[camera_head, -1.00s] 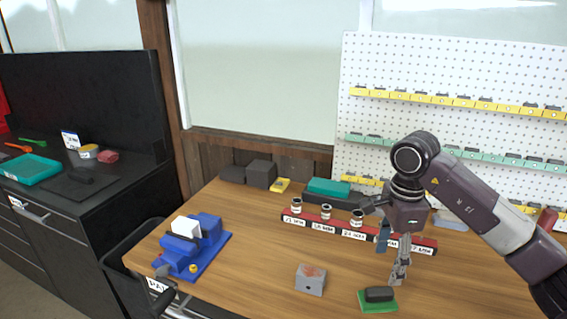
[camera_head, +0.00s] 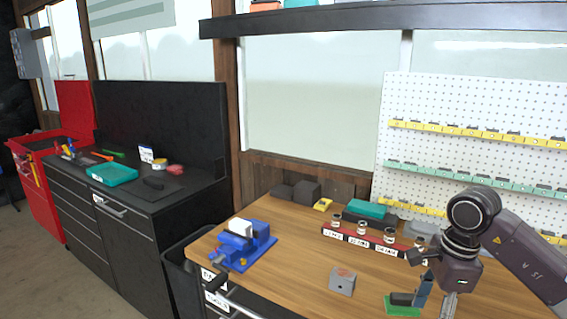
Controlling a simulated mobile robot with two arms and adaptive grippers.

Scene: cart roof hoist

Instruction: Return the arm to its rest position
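My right arm comes in from the right, bent with its wrist over the right part of the wooden workbench (camera_head: 300,275). Its gripper (camera_head: 437,297) points down beside a green block with a dark top (camera_head: 402,309). A blue-grey finger and a silver finger show with a gap between them, so it looks open, and nothing is seen between them. The fingertips are partly cut off at the bottom edge. My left gripper is not in view.
A grey block (camera_head: 342,281) and a blue vise (camera_head: 243,246) stand on the bench. A red labelled rack (camera_head: 343,236) with small jars runs behind the gripper, below a white pegboard (camera_head: 480,105). A black cabinet (camera_head: 150,235) and red cart (camera_head: 45,190) are left.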

